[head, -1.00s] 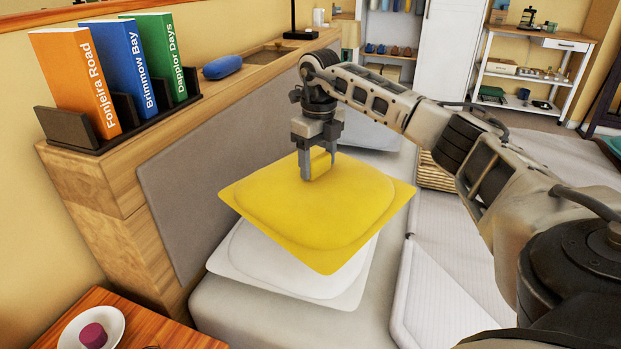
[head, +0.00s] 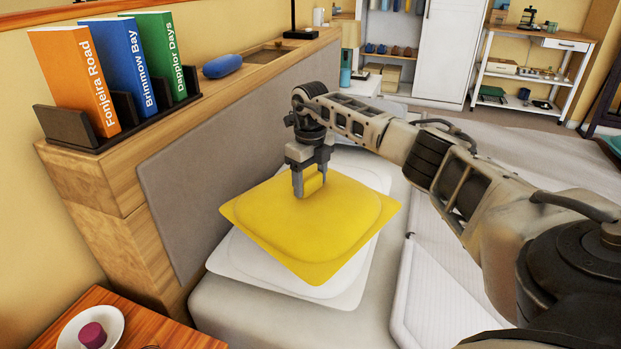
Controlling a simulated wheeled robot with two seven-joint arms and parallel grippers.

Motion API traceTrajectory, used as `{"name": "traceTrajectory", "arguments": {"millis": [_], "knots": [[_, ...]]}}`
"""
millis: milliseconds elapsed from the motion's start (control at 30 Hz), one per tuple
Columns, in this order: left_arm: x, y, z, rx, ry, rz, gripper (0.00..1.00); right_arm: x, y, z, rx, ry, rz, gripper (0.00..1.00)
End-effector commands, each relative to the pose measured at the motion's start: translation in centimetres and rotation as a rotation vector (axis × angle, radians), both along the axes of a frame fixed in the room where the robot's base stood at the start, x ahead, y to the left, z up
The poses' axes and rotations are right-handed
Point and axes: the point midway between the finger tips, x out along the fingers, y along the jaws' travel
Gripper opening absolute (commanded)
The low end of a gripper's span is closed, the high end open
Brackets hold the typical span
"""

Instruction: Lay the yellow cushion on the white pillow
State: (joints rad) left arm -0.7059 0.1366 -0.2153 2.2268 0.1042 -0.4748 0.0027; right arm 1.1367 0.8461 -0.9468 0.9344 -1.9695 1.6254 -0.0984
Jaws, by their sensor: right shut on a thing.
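The yellow cushion (head: 318,235) is held by my right gripper (head: 310,190), which points down and is shut on a pinched-up part of it near its back middle. The cushion is over the white pillow (head: 238,262) and covers most of it. The pillow's left and front edges show below it on the bed. I cannot tell whether the cushion touches the pillow or hangs just above it. My left gripper is not in view.
The grey headboard panel (head: 180,180) stands close on the left, with a book rack (head: 75,125) and a blue case (head: 222,67) on the wooden shelf above. A bedside table (head: 160,325) with a white dish (head: 68,330) is at front left. White bedding (head: 450,290) lies at right.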

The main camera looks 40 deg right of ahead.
Motion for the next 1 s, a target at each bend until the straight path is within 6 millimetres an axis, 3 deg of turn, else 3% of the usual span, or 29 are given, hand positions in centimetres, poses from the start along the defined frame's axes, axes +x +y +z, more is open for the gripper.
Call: {"name": "traceTrajectory", "arguments": {"millis": [33, 67, 100, 400, 533, 1000], "knots": [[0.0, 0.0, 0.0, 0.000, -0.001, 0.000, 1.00, 0.0, 0.0, -0.2, 0.000, 0.000, 0.000, 0.11], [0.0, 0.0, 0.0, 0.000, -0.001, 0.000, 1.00, 0.0, 0.0, -0.2, 0.000, 0.001, 0.000, 0.72], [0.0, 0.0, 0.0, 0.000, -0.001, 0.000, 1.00, 0.0, 0.0, -0.2, 0.000, 0.002, 0.000, 0.83], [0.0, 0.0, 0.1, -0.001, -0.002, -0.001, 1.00, 0.0, 0.0, -0.1, 0.000, 0.001, 0.000, 0.85], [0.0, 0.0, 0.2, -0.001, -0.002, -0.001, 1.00, 0.0, 0.0, 0.9, 0.000, 0.000, -0.001, 0.85], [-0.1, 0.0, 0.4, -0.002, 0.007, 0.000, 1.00, 0.0, 0.0, 10.3, -0.001, -0.002, 0.000, 0.85]]}}
